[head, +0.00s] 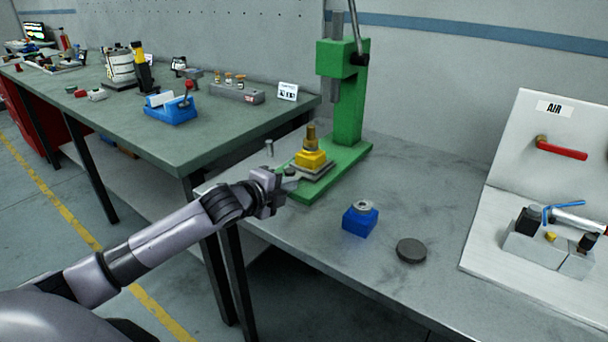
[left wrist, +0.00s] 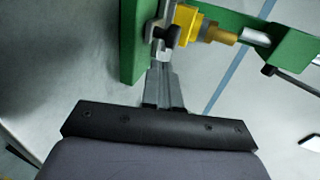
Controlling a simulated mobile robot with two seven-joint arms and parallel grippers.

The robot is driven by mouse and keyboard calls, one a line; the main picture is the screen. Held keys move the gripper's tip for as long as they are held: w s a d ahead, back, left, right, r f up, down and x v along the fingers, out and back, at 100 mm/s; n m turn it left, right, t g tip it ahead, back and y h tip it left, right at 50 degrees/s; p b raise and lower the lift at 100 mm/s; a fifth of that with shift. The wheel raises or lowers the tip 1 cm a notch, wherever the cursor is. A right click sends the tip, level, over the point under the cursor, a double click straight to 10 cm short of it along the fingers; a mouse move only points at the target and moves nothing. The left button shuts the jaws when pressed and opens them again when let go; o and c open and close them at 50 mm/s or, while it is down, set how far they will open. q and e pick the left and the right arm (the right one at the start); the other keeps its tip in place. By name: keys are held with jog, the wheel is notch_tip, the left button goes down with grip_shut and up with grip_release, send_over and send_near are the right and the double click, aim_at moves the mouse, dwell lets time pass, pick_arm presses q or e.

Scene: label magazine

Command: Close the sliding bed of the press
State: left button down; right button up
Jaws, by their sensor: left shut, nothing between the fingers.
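The green press (head: 349,98) stands at the back of the grey table, with its lever raised at the top. Its sliding bed (head: 318,172) is a grey plate low on the green base, carrying a yellow block (head: 311,159) with a brass piece standing on it. My left gripper (head: 286,181) is shut and empty at the near left end of the bed. In the left wrist view the fingertips (left wrist: 161,62) are close to a dark knob at the bed's end, below the yellow block (left wrist: 187,22); I cannot tell whether they touch. My right gripper is not in view.
A blue block (head: 360,219) with a metal ring on top and a dark round disc (head: 411,251) lie on the table (head: 330,262) to the right. A white air panel (head: 535,150) stands far right. A green-topped bench (head: 190,142) adjoins on the left.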

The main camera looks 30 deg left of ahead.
aim_at(313, 171)
pick_arm(q)
jog(key=shift+r+x, duration=0.2)
jog(key=shift+x, duration=0.9)
jog(key=shift+r+x, duration=0.2)
jog(key=shift+x, duration=0.85)
jog(key=shift+r+x, duration=0.2)
jog(key=shift+x, duration=0.9)
jog(key=shift+w, duration=0.25)
